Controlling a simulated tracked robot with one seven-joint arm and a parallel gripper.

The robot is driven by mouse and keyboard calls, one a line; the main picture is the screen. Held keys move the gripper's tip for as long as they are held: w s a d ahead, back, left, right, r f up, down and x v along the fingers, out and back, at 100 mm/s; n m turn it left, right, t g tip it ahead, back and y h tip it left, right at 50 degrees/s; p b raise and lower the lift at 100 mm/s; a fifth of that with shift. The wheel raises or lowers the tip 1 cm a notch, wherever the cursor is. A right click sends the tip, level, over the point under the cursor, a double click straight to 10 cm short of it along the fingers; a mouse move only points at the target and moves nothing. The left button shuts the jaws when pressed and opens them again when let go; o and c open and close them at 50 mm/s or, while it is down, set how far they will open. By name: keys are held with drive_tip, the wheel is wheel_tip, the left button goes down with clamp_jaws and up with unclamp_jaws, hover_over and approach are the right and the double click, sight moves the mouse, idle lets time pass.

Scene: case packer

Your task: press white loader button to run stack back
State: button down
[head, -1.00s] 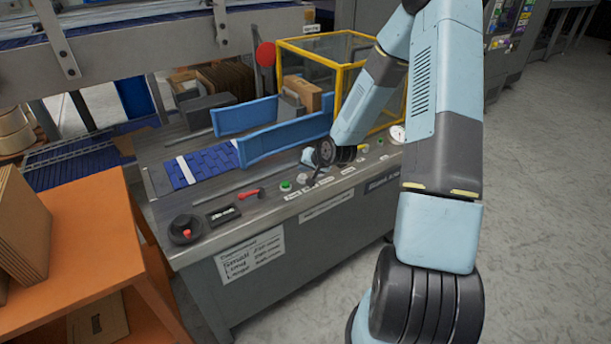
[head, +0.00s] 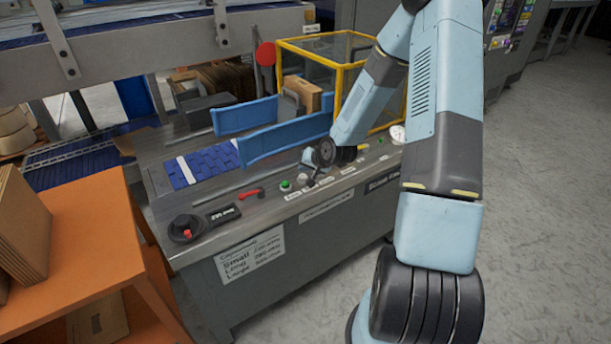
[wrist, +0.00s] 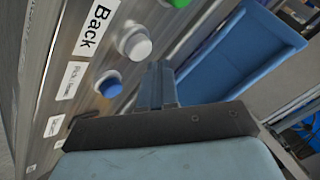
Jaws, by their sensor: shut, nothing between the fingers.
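The white button (wrist: 135,42) stands on the metal panel beside the "Back" label (wrist: 97,27) in the wrist view. A blue button (wrist: 108,84) is below it and a green button (wrist: 178,3) above it. My gripper (wrist: 159,70) is shut and empty. Its fingertips are just right of the white button in the picture; I cannot tell whether they touch anything. In the head view my gripper (head: 314,180) is low over the front control row, right of the green button (head: 285,185). My wrist partly hides the row there.
Blue guide rails (head: 285,138) and a yellow-framed guard (head: 340,48) stand behind the controls. A red handle (head: 250,193), a small display (head: 223,213) and a gauge (head: 398,133) are along the panel. An orange shelf (head: 95,235) is at left; floor is clear at right.

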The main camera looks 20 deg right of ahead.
drive_tip(key=shift+s+f, duration=0.1)
drive_tip(key=shift+s+f, duration=0.1)
drive_tip(key=shift+f, duration=0.1)
